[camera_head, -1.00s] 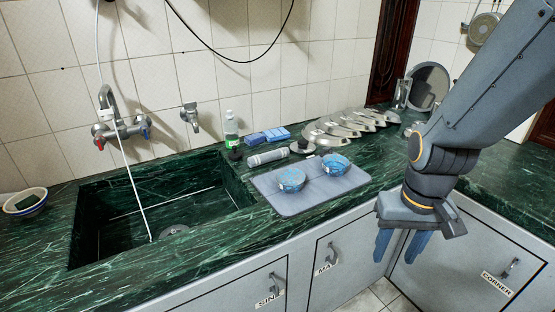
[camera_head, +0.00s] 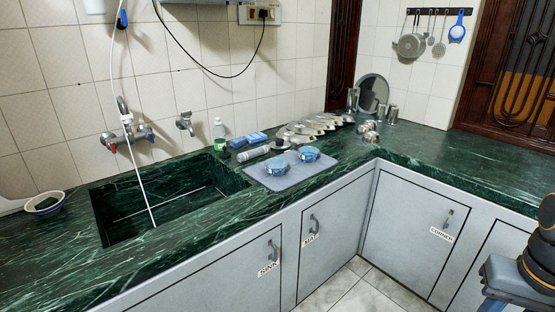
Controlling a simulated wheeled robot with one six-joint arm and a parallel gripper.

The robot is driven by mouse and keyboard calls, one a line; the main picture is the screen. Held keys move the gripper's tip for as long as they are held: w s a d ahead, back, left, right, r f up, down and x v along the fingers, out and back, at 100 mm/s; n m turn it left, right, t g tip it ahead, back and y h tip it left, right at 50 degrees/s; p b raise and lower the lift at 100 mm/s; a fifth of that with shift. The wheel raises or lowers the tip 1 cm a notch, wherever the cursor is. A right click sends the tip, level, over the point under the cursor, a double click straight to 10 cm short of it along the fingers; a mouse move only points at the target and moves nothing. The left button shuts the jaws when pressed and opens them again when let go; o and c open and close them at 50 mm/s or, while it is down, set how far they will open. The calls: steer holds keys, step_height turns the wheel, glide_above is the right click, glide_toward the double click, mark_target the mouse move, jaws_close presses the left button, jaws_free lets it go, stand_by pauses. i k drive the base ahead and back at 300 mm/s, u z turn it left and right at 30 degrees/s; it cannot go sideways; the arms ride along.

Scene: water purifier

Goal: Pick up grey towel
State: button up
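A small grey rolled thing (camera_head: 253,153), which may be the grey towel, lies on the green counter behind the mat, just right of the sink. It is small in view, so I cannot be sure that it is cloth. A flat grey mat (camera_head: 268,181) lies in front of it with two blue bowls (camera_head: 277,166) on it. My gripper (camera_head: 508,284) is at the lower right edge, far from the roll. Its fingers are mostly cut off, so its opening and any contents are hidden.
The dark green sink (camera_head: 165,200) is left of the mat, with a wall tap (camera_head: 126,133) above. A bottle (camera_head: 219,133), blue packets (camera_head: 248,139) and several metal lids (camera_head: 305,129) stand behind. The right counter (camera_head: 450,160) is mostly clear.

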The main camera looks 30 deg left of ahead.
mark_target(242, 157)
steer(key=z, duration=0.15)
steer(key=i, duration=2.15)
steer(key=u, duration=1.6)
steer(key=i, duration=0.8)
steer(key=u, duration=0.8)
